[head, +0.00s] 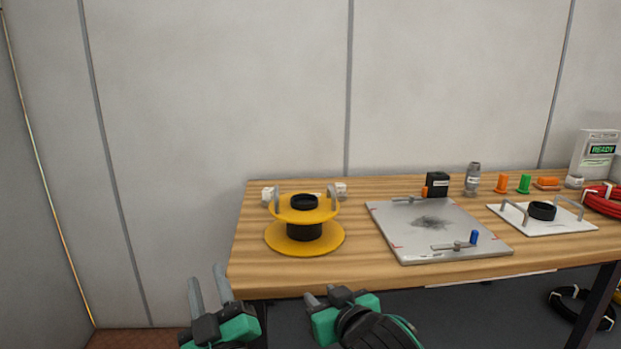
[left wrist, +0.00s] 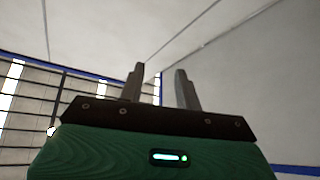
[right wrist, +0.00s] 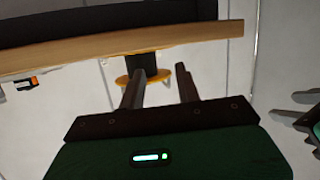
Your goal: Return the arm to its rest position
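My left gripper (head: 210,289) is in front of the table's left front corner in the head view. In the left wrist view its two fingers (left wrist: 158,85) stand apart with nothing between them. My right gripper (head: 318,295) is low at the table's front edge, to the right of the left one. In the right wrist view its fingers (right wrist: 160,85) are apart and empty, with the table edge and part of the yellow spool behind them.
The wooden table (head: 375,275) holds a yellow spool (head: 275,237), a grey plate (head: 390,235) with a blue-knobbed lever, a white plate with handles (head: 570,222), a black box (head: 437,183), small orange and green parts, a red cable coil (head: 603,203) and a READY device (head: 597,150).

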